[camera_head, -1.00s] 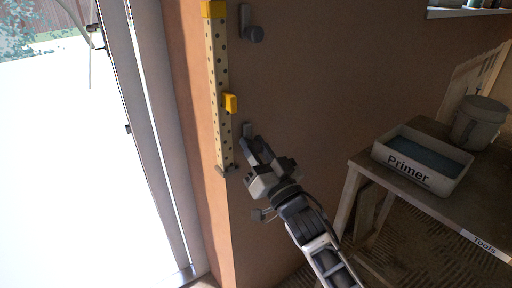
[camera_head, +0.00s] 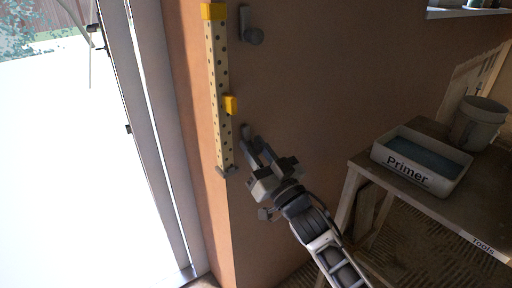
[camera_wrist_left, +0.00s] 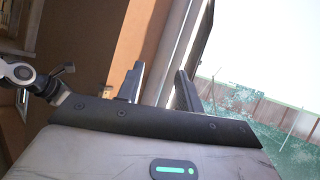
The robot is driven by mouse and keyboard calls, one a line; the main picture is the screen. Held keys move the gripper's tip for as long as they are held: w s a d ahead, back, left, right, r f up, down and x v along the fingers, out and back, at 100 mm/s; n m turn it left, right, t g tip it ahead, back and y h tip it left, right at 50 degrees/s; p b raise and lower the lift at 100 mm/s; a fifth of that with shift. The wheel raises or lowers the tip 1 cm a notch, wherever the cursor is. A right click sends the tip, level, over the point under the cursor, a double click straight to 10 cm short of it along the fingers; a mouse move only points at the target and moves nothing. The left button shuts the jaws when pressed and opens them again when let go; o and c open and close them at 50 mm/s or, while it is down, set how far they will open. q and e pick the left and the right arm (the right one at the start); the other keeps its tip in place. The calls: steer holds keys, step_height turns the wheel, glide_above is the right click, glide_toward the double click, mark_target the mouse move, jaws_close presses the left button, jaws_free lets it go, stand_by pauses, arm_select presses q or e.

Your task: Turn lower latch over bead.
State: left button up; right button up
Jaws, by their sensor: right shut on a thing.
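The perforated cream bead (camera_head: 218,95) stands upright on the wall's outer corner, with a yellow cap on top and a yellow clip on its side. The upper latch (camera_head: 252,34) is a grey part with a round knob on the wall right of the bead. The lower latch (camera_head: 246,131) is mostly hidden; a grey end shows at my right gripper's fingertips. My right gripper (camera_head: 257,149) is shut on the lower latch, just right of the bead's lower end. My left gripper (camera_wrist_left: 159,82) shows only in the left wrist view, with its fingers apart and nothing between them.
A bench (camera_head: 437,207) stands at the right with a primer tray (camera_head: 405,176) and a bucket (camera_head: 480,122). A bright glazed door frame (camera_head: 160,130) is at the left.

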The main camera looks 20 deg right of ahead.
steer(key=n+y, duration=0.1)
steer(key=n, duration=0.3)
steer(key=shift+r+g+y+p, duration=0.1)
steer(key=shift+g+y+p, duration=0.3)
steer(key=n+g+y+p, duration=0.1)
steer(key=n+y, duration=0.1)
steer(key=n, duration=0.2)
steer(key=n+g+y+p, duration=0.1)
steer(key=n+g, duration=0.1)
steer(key=n, duration=0.3)
steer(key=n+g+p, duration=0.1)
steer(key=n, duration=0.2)
steer(key=n+g+y+p, duration=0.1)
steer(key=n+p, duration=0.1)
steer(key=n, duration=0.1)
steer(key=shift+n+g+p, duration=0.4)
steer(key=shift+n, duration=0.3)
arm_select(q)
step_height(320, 180, up, 3)
steer(key=shift+s+a+r+g, duration=0.1)
steer(key=shift+r+g, duration=0.05)
steer(key=shift+g, duration=0.25)
arm_select(e)
steer(key=shift+n+g, duration=0.3)
arm_select(q)
steer(key=shift+p, duration=0.3)
arm_select(e)
steer(key=shift+n, duration=0.3)
